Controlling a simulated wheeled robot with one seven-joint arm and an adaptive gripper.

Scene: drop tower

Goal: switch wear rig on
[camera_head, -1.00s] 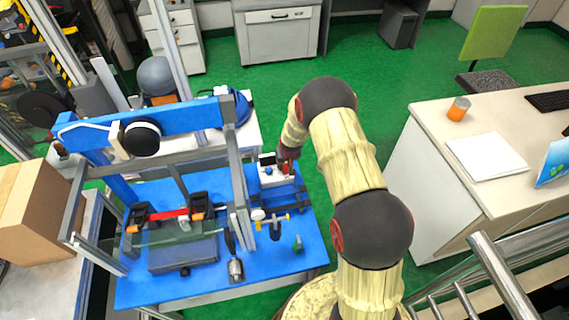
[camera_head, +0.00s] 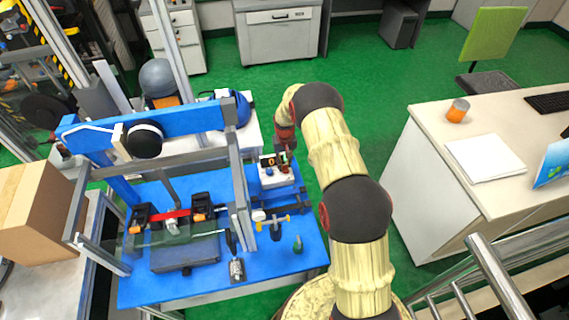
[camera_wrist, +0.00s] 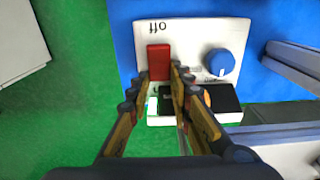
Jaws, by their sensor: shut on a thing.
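The wear rig has a blue beam (camera_head: 185,122) over a blue table. Its white control box (camera_head: 275,180) stands at the table's right back edge. In the wrist view the control box (camera_wrist: 190,33) bears a red switch (camera_wrist: 158,58), a blue knob (camera_wrist: 220,62) and a dark display (camera_wrist: 223,98). The word "off" reads upside down beyond the switch. My gripper (camera_wrist: 161,74) has its fingertips at either side of the switch's near end and is shut on it. In the head view my gripper (camera_head: 286,155) is small, at the box's back edge. The fingers hide part of the box's near side.
A clamp with a yellow handle (camera_head: 272,219) and a green item (camera_head: 298,245) stand in front of the box on the table. Grey rails (camera_wrist: 292,65) lie right of the box in the wrist view. Green floor is open to the left there.

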